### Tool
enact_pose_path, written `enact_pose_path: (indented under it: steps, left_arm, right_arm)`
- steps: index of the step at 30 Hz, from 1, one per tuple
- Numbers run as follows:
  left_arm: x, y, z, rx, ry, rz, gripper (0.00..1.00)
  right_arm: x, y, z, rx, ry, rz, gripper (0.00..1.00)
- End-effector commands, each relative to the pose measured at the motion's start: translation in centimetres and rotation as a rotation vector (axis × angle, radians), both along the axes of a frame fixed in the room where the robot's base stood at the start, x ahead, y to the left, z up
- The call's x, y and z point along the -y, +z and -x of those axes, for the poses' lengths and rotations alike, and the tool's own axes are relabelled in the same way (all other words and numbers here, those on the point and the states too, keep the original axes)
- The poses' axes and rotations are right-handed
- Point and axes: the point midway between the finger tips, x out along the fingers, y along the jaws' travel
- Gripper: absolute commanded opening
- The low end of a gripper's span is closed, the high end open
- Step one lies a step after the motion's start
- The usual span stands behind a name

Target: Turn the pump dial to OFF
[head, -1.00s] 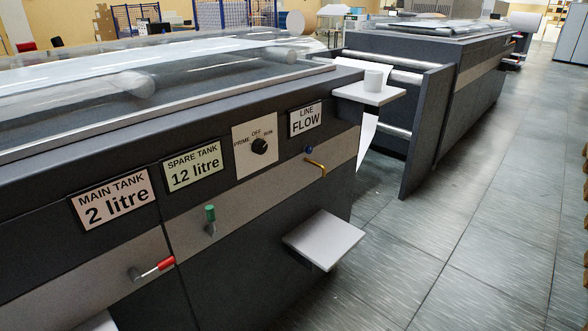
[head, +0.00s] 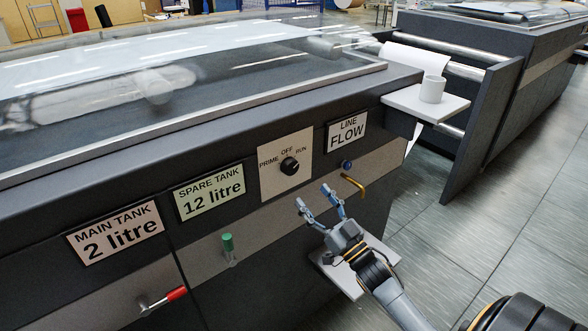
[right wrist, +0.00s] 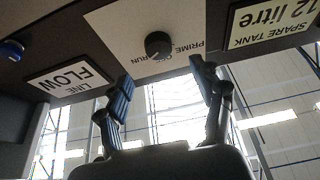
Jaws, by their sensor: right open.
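The pump dial (head: 289,166) is a round black knob on a white plate (head: 272,185) marked PRIME, OFF and RUN, on the machine's front. I cannot tell for sure which mark it points at. In the right wrist view the dial (right wrist: 158,44) shows upside down, beyond and between the fingertips. My right gripper (head: 313,195) is open and empty, just below and right of the dial, and apart from it. It also shows open in the right wrist view (right wrist: 161,75). My left gripper is not in view.
Close to the right gripper are a blue knob (head: 347,165) and a brass lever (head: 355,187). A green-handled valve (head: 227,243) and a red-handled lever (head: 174,294) sit lower left. A white mug (head: 433,89) stands on a side shelf (head: 402,99). A lower shelf (head: 333,274) juts out under the gripper.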

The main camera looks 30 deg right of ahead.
Motion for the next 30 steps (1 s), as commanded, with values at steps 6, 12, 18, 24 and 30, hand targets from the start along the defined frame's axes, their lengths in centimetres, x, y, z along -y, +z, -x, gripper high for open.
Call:
enact_pose_path:
  steps: [6, 12, 18, 24, 30]
  left_arm:
    - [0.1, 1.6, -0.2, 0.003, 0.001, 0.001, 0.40]
    - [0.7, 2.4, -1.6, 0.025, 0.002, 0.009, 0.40]
    - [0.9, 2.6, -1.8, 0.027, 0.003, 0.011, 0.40]
    - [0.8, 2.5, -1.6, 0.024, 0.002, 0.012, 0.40]
    - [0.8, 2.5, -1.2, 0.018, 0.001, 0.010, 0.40]
  right_arm:
    - [-0.3, 2.3, -4.5, 0.002, -0.001, 0.000, 0.67]
    - [-0.5, 3.2, -7.3, -0.001, -0.002, -0.001, 0.67]
    - [-0.7, 3.5, -8.4, -0.003, -0.001, 0.000, 0.67]
    - [-0.7, 3.4, -8.5, -0.003, -0.001, 0.000, 0.67]
    - [-0.7, 3.5, -8.5, -0.003, -0.001, 0.000, 0.41]
